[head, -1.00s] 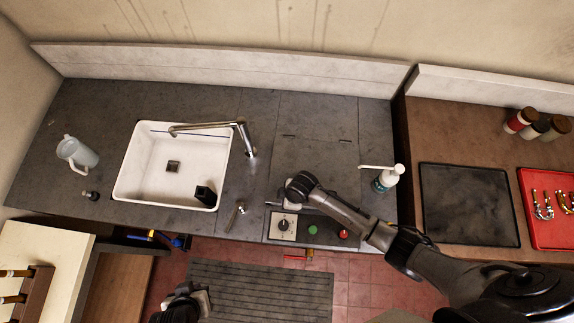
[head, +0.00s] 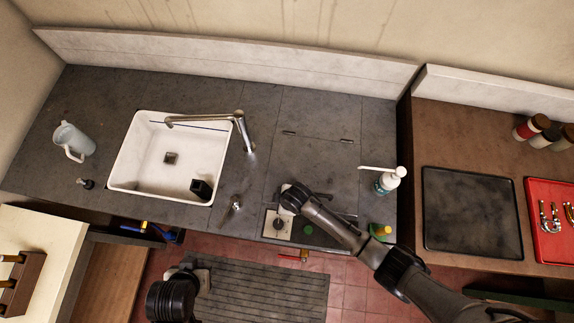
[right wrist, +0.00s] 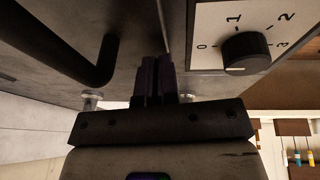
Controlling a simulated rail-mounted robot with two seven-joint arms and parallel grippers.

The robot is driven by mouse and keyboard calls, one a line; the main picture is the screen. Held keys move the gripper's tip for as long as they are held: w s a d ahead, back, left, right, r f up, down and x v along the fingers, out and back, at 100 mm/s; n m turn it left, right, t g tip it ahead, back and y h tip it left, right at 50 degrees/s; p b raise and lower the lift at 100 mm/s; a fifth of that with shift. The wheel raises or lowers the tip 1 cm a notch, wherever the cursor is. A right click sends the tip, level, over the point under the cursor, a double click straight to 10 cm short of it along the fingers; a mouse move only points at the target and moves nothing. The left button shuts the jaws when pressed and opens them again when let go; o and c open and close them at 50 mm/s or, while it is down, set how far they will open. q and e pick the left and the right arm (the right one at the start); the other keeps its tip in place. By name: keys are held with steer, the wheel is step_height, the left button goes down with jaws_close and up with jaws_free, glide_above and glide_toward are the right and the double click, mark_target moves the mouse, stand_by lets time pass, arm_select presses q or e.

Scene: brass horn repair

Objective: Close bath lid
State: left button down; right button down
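The bath lid (head: 315,160) is a dark square panel in the counter, with two small hinges along its back edge. It looks flat and level with the counter in the head view. My right gripper (head: 287,188) is at the lid's front left part, above the control panel. In the right wrist view its dark fingers (right wrist: 158,78) are together with nothing seen between them. A dark bar handle (right wrist: 88,68) is to their left, apart from them. My left gripper (head: 203,278) hangs low over the floor mat; its fingers are not clear.
The control panel has a dial (head: 279,225), also in the wrist view (right wrist: 246,53), and a green button (head: 309,229). A soap bottle (head: 387,181) stands right of the lid. A sink (head: 148,165) with a tap (head: 242,130) lies left. A yellow-green item (head: 381,230) is at the front edge.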

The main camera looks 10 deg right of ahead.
step_height(320, 180, up, 4)
steer(key=p, duration=0.4)
steer(key=shift+r+p, duration=0.2)
steer(key=shift+p, duration=0.2)
steer(key=shift+d+r, duration=0.15)
steer(key=shift+r, duration=0.15)
steer(key=b+v, duration=0.1)
steer(key=v, duration=0.8)
steer(key=w+d+r+m+t+h, duration=0.15)
steer(key=d+r+m, duration=0.25)
steer(key=r, duration=0.4)
steer(key=w+d+r+m+t, duration=0.1)
steer(key=d+r+m+t, duration=0.25)
steer(key=r, duration=0.55)
steer(key=s+d+m, duration=0.4)
steer(key=s+d, duration=0.2)
steer(key=s, duration=0.1)
steer(key=s+d+f+g, duration=0.1)
steer(key=s+f, duration=0.2)
steer(key=s, duration=0.2)
steer(key=s+d+f+g+h+p, duration=0.1)
steer(key=s+f+g, duration=0.1)
steer(key=s, duration=0.4)
steer(key=shift+s+d+f+m+g, duration=0.25)
steer(key=shift+s+f+m+g, duration=0.05)
steer(key=shift+f+m, duration=0.2)
